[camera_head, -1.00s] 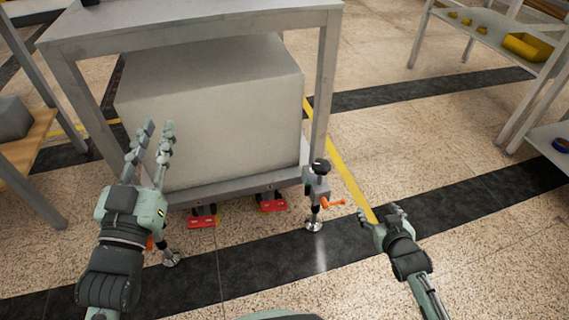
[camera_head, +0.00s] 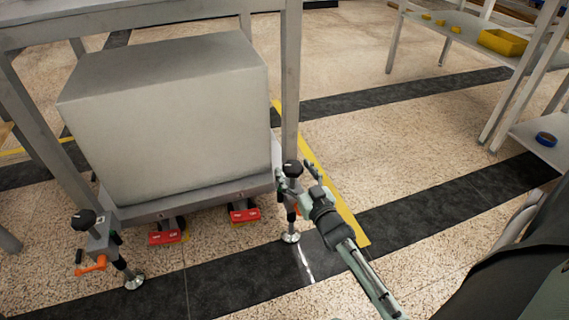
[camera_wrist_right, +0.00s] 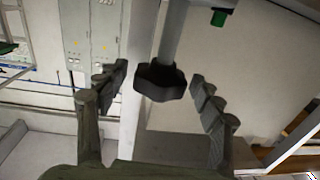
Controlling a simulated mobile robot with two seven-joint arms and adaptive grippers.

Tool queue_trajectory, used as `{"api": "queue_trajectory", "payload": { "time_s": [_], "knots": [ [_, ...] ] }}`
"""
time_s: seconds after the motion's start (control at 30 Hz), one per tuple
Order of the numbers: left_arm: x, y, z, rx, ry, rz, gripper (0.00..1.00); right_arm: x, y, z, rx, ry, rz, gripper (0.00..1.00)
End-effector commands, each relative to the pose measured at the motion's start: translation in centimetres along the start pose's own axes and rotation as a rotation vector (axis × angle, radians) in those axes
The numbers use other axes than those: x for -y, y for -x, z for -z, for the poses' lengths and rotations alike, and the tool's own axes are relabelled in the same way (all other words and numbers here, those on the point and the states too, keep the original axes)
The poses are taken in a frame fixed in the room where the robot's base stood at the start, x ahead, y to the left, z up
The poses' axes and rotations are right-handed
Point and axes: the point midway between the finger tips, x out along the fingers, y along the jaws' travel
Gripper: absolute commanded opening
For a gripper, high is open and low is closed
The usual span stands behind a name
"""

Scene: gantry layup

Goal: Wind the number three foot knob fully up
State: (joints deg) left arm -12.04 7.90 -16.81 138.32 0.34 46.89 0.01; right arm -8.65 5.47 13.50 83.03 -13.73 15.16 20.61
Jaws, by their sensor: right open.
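A levelling foot with a black knob (camera_head: 292,168) on top stands at the right front leg of the grey frame, its metal pad (camera_head: 290,238) on the floor. I cannot read a number on it. My right gripper (camera_head: 298,178) is at this foot, partly covering it. In the right wrist view a black lobed knob (camera_wrist_right: 160,82) sits at the end of a grey post (camera_wrist_right: 174,35), between the spread fingers of the right gripper (camera_wrist_right: 158,76), with gaps on both sides. A second foot with a black knob (camera_head: 84,219) and orange handle (camera_head: 91,265) stands at left. My left gripper is out of view.
The frame (camera_head: 225,197) carries a large grey block (camera_head: 165,120). Two red parts (camera_head: 165,237) (camera_head: 244,215) sit under its front edge. A shelf (camera_head: 450,35) with yellow bins stands at the upper right. The floor in front is clear.

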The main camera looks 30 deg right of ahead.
Motion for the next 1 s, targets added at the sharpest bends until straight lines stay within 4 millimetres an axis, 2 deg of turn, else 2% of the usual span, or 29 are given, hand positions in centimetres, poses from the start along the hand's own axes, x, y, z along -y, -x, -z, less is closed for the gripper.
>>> {"api": "queue_trajectory", "payload": {
  "time_s": [0.1,0.3,0.63,1.0],
  "knots": [
    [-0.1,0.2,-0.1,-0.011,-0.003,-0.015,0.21,0.0,-2.1,-0.2,0.000,0.001,0.000,0.67],
    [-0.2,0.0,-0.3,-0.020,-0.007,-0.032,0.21,0.0,-4.2,-0.2,0.001,0.000,0.000,0.67],
    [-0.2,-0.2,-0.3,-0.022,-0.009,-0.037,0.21,0.0,-4.7,-0.1,0.002,0.001,0.000,0.67],
    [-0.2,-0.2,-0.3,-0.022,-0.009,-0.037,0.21,0.0,-4.6,-0.1,0.002,0.000,0.000,0.22]
  ]
}}
